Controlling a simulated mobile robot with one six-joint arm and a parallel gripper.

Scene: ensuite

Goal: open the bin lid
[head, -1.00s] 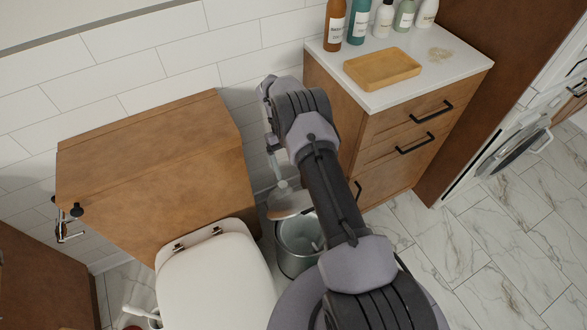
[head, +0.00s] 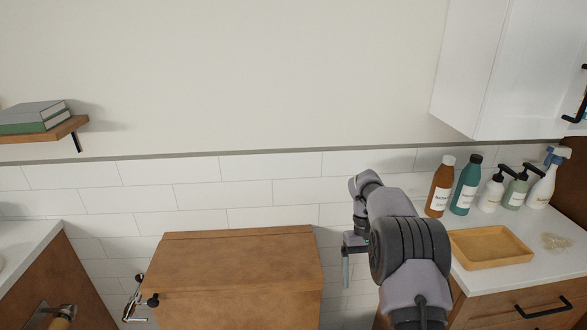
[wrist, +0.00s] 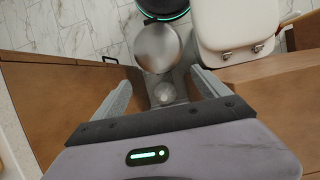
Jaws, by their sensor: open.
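The metal bin shows only in the wrist view, below my gripper and beside the toilet. Its round shiny lid (wrist: 157,47) is in the upper middle of that view; its tilt is hard to judge from above. A small pale rounded part (wrist: 165,92) shows nearer, between the fingers. My gripper (wrist: 162,92) is open, its two grey fingers apart and nothing clearly held. In the head view, my gripper (head: 347,265) hangs in front of the tiled wall, right of the wooden cistern box; the bin is out of that frame.
The wooden cistern box (head: 235,275) is close on the left of my arm. The counter (head: 500,268) with a wooden tray (head: 490,246) and several bottles stands close on the right. The white toilet (wrist: 238,25) is beside the bin. A wall cabinet (head: 500,65) hangs upper right.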

